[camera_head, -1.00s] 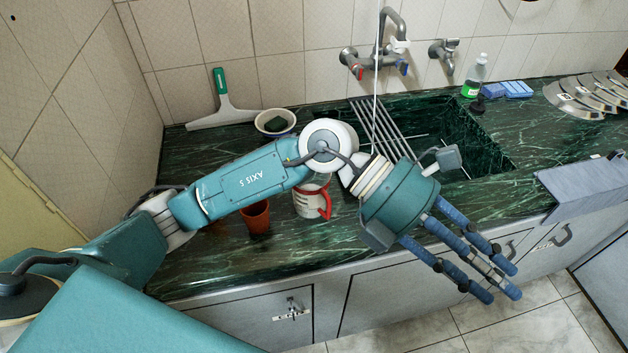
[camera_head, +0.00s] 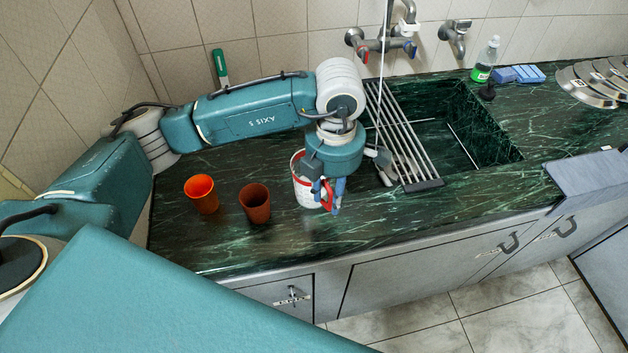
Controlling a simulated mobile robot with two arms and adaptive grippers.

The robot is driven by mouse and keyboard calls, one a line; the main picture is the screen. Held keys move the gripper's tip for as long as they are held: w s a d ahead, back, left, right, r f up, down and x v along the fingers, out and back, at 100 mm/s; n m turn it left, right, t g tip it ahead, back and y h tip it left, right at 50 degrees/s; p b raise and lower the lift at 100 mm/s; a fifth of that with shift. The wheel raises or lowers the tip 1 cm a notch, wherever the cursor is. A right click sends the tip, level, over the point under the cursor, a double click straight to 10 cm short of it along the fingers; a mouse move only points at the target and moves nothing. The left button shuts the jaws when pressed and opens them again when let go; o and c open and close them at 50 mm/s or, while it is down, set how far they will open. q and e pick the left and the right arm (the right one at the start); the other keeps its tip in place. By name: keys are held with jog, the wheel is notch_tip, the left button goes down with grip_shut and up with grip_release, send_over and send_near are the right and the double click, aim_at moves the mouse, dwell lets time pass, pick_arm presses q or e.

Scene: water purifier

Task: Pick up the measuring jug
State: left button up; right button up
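The measuring jug (camera_head: 302,189) is whitish with red markings and a red handle. It stands upright on the dark green marbled counter (camera_head: 350,233), left of the sink. My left gripper (camera_head: 328,208) points down at the jug's right side, with its blue fingers at the red handle. The fingers and wrist hide part of the jug and handle. I cannot tell whether the fingers are closed on the handle. My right gripper is not in view.
An orange cup (camera_head: 201,195) and a brown cup (camera_head: 255,204) stand left of the jug. A metal rack (camera_head: 402,135) lies across the sink (camera_head: 470,125) at right. A soap bottle (camera_head: 485,62) and blue sponges (camera_head: 518,74) are at the back. The counter's front is clear.

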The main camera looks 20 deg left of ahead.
aim_at(330, 211)
pick_arm(q)
notch_tip(330, 211, down, 4)
jog(key=shift+d+r+p, duration=0.1)
jog(key=shift+r+p, duration=0.05)
jog(key=shift+p, duration=0.65)
jog(key=shift+f, duration=0.5)
grip_shut()
jog(key=shift+w, duration=0.1)
